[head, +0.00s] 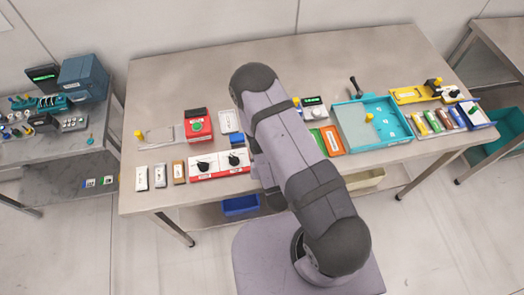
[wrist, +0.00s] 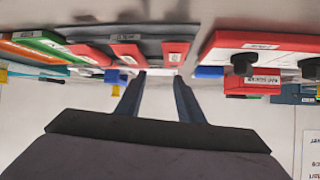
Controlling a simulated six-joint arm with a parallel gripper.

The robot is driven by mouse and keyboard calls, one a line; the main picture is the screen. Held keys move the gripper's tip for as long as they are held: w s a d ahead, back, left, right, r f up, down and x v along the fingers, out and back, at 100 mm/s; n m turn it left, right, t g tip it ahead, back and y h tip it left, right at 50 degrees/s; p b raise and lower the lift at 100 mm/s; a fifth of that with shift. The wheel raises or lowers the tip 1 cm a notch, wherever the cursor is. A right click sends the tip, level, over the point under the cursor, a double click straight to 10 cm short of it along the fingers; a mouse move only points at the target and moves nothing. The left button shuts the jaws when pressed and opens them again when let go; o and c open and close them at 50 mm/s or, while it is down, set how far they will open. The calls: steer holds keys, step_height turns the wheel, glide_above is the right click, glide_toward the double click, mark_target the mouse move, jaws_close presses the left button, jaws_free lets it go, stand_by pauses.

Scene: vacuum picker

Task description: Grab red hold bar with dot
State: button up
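Several red bars with small white labels lie side by side on a dark grey surface in the wrist view: one at left (wrist: 90,53), one in the middle (wrist: 127,52) and one at right (wrist: 175,50). I cannot make out a dot on any of them. My gripper (wrist: 159,75) has its two fingers apart, with nothing visibly held. The fingertips point toward the middle and right red bars. Whether they touch is unclear. In the head view my arm hides the gripper and these bars.
A red-and-white panel with black knobs (wrist: 262,50) is right of the bars in the wrist view. Green (head: 317,143) and orange (head: 333,139) pieces lie right of my arm, beside a teal tray (head: 401,131). A red box (head: 197,124) stands left.

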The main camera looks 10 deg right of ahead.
steer(key=shift+n+t+y, duration=0.4)
steer(key=shift+n+t, duration=0.2)
steer(key=shift+n, duration=0.2)
steer(key=s, duration=0.1)
steer(key=s+a, duration=0.1)
steer(key=s, duration=0.1)
steer(key=s+f, duration=0.1)
steer(key=shift+s+a, duration=0.25)
steer(key=shift+s+a+n, duration=0.2)
steer(key=shift+s+n, duration=0.1)
steer(key=shift+s, duration=0.3)
steer(key=shift+w, duration=0.1)
steer(key=shift+b+x, duration=0.8)
steer(key=shift+x, duration=1.65)
steer(key=c, duration=0.8)
